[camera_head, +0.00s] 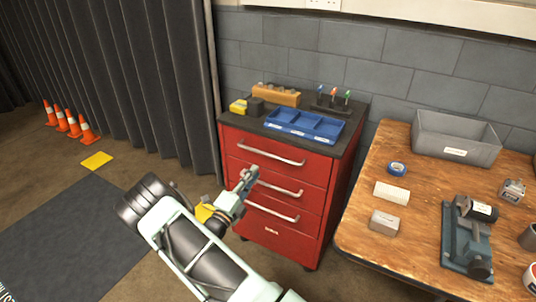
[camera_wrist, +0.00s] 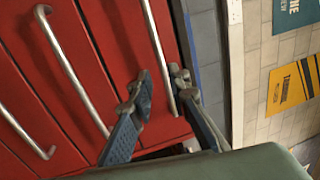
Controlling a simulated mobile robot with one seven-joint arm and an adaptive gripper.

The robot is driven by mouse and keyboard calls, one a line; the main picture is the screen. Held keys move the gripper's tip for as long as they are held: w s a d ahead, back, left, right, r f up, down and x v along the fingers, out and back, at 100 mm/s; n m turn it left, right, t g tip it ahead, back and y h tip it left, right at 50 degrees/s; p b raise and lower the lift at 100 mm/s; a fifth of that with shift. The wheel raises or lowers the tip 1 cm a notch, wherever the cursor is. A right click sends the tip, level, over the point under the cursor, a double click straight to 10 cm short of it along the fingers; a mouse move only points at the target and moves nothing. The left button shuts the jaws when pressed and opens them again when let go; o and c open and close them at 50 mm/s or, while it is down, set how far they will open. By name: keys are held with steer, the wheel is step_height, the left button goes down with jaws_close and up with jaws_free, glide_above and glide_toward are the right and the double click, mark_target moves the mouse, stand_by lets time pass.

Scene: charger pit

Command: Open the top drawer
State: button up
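The red drawer cabinet (camera_head: 320,185) stands against the grey wall in the head view, with three drawers that look closed. The top drawer (camera_head: 240,150) has a silver bar handle (camera_head: 272,154). My gripper (camera_head: 252,173) is in front of the cabinet, and in the head view its tip appears just below this handle. In the wrist view my gripper (camera_wrist: 161,80) is open. The rightmost handle (camera_wrist: 157,48), which appears to be the top drawer's, runs through the gap between the fingers. I cannot tell whether either finger touches it.
A blue tray (camera_head: 305,124), a wooden block (camera_head: 276,95) and small tools stand on the cabinet top. Dark curtains (camera_head: 110,70) hang at left.

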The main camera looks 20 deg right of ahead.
mark_target(268, 154)
steer(key=b+x, duration=0.1)
steer(key=x, duration=0.9)
steer(key=shift+w+d+r, duration=0.1)
steer(key=shift+w+d, duration=0.05)
steer(key=shift+d, duration=0.05)
jaws_close()
